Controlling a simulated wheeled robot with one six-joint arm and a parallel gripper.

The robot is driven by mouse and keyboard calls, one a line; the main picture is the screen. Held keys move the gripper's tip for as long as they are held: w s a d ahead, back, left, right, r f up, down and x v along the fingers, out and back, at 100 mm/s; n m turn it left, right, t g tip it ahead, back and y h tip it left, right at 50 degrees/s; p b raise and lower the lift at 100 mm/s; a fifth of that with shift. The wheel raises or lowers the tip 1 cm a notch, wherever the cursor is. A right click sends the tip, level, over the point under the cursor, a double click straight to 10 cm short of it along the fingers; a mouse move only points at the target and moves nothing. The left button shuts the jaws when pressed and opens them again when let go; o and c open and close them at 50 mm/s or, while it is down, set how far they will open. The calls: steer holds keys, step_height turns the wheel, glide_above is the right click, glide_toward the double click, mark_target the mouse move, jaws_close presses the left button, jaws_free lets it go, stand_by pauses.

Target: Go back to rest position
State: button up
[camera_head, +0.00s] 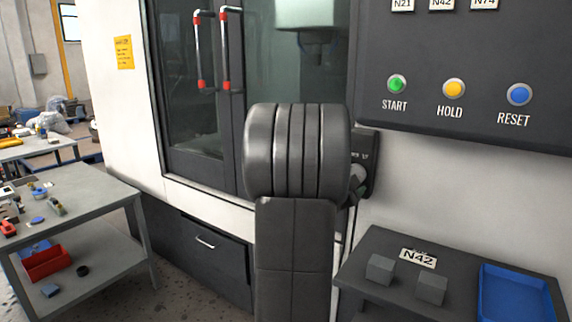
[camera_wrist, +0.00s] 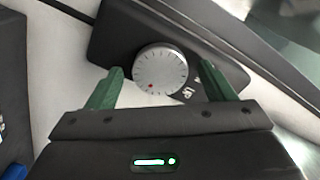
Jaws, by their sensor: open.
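My gripper (camera_wrist: 158,90) shows in the wrist view with its two green fingers spread apart and nothing held between them. A round silver dial (camera_wrist: 160,70) with tick marks and a red dot sits on a dark panel (camera_wrist: 112,42) just beyond the fingertips. One finger is on each side of the dial in the picture; whether either touches it I cannot tell. The dark panel (camera_head: 371,160) and part of the dial (camera_head: 357,173) show just right of my arm.
A control panel (camera_head: 460,60) with START, HOLD and RESET buttons is at upper right. A dark table (camera_head: 385,247) with grey blocks and a blue tray (camera_head: 515,295) is at lower right. A grey workbench (camera_head: 90,190) stands left.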

steer(key=n+p, duration=0.9)
steer(key=n, duration=0.1)
steer(key=shift+n+p, duration=0.3)
steer(key=shift+a, duration=0.15)
